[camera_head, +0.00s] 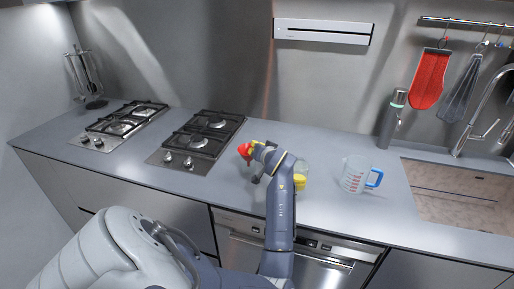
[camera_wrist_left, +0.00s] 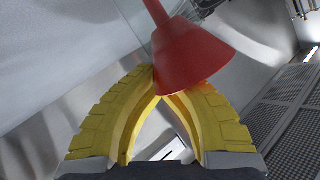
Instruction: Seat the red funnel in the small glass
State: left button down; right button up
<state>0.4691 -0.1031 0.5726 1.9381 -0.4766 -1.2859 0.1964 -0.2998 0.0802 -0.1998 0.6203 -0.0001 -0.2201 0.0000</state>
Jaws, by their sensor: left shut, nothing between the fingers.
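My left gripper (camera_head: 256,146) is beside the funnel in the head view. Its yellow fingers (camera_wrist_left: 156,80) meet at their tips with nothing between them; whether they touch the funnel I cannot tell. My right gripper is not in view.
A measuring jug (camera_head: 356,173) with a blue handle stands to the right. Two gas hobs lie left; a flask (camera_head: 391,120) and the sink lie right. Clear counter separates jug and sink.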

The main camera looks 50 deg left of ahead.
pick_arm(q)
jog(key=c, duration=2.2)
grip_release()
jog(key=c, duration=1)
grip_release()
jog(key=shift+c, duration=0.2)
jog(key=shift+r, duration=0.1)
jog(key=shift+r, duration=3.35)
